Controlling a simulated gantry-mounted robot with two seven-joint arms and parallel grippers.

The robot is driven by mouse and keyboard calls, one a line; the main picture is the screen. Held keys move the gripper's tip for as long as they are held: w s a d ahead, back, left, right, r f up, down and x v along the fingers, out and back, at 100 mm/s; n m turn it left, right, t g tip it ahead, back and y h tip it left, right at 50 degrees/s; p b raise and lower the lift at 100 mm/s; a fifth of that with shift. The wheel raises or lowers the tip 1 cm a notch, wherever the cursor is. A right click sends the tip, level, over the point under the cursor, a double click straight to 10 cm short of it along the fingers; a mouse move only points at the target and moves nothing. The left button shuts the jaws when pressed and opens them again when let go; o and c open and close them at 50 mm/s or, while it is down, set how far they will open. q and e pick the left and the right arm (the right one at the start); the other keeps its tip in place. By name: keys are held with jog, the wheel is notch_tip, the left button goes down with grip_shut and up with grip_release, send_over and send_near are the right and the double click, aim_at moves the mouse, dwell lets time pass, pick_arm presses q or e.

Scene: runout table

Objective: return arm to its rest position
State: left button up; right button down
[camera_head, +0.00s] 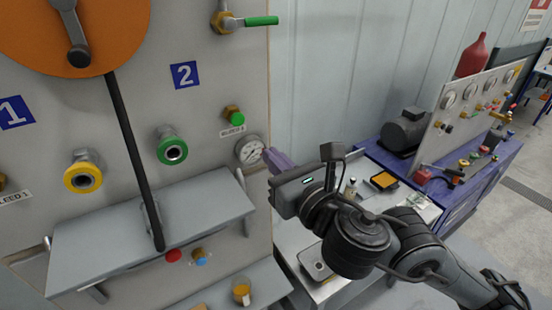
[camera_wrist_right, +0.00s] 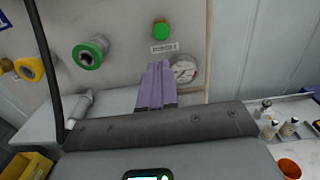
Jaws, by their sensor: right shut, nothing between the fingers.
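My right gripper (camera_head: 276,160) is in front of the grey panel (camera_head: 215,75), at its right edge, near the pressure gauge (camera_head: 249,150). Its purple fingers are together and empty. In the right wrist view the gripper (camera_wrist_right: 157,68) points at the panel, left of the gauge (camera_wrist_right: 185,70) and below the green bleed knob (camera_wrist_right: 161,30). I cannot tell whether the fingertips touch the panel. My right arm reaches in from the lower right. My left gripper is not in view.
A sloped grey shelf (camera_head: 150,225) and a long black lever (camera_head: 134,160) stand out from the panel. Green (camera_head: 172,148) and yellow (camera_head: 83,175) ringed ports sit above the shelf. A blue bench (camera_head: 465,195) with a motor (camera_head: 404,132) is at the right.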

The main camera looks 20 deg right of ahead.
jog(key=s+a+f+m+g+p, duration=0.1)
jog(key=s+f+m+g, duration=0.25)
jog(key=f, duration=0.55)
jog(key=s+a+f+m+g+p, duration=0.15)
jog(key=s+f, duration=0.25)
jog(key=f, duration=0.6)
jog(key=s+f+m+g+p, duration=0.1)
jog(key=s+f+m+g, duration=0.2)
jog(key=f, duration=0.6)
jog(key=s+d+f+m+g+h, duration=0.1)
jog(key=s+d+f+m+g, duration=0.1)
jog(key=s+m, duration=0.3)
jog(key=s+d+f+m+g+h+p, duration=0.1)
jog(key=s+d+f+m, duration=0.3)
jog(key=m, duration=1)
jog(key=s+d+f+m+g+h+p, duration=0.1)
jog(key=s+d+f+m+g, duration=0.2)
jog(key=s+m, duration=0.4)
jog(key=shift+s+d+f+m+h, duration=0.35)
jog(key=shift+d+f+m, duration=0.3)
jog(key=shift+m, duration=0.55)
